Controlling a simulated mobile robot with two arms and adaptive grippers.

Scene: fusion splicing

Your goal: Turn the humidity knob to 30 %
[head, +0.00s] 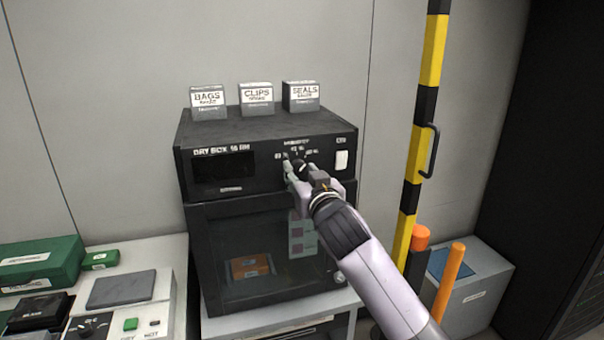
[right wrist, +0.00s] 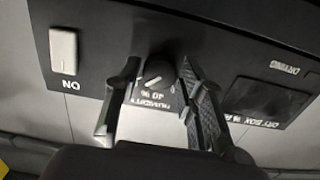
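The dark round humidity knob (head: 300,163) is on the upper front panel of the dry box (head: 265,128), partly hidden by my right gripper. Its percent marks are too small to read surely in the head view. In the right wrist view, the knob (right wrist: 158,73) carries a light pointer line, and an upside-down "40 %" label is close to it. My right gripper (right wrist: 160,78) has one finger on each side of the knob, with narrow gaps showing. It is open and also shows in the head view (head: 301,177). My left gripper is not in view.
A white switch (head: 341,160) is right of the knob, and a dark display (head: 223,172) is left. Boxes marked BAGS (head: 208,103), CLIPS (head: 256,99) and SEALS (head: 301,97) stand on top. A striped post (head: 424,110) rises right of my arm.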

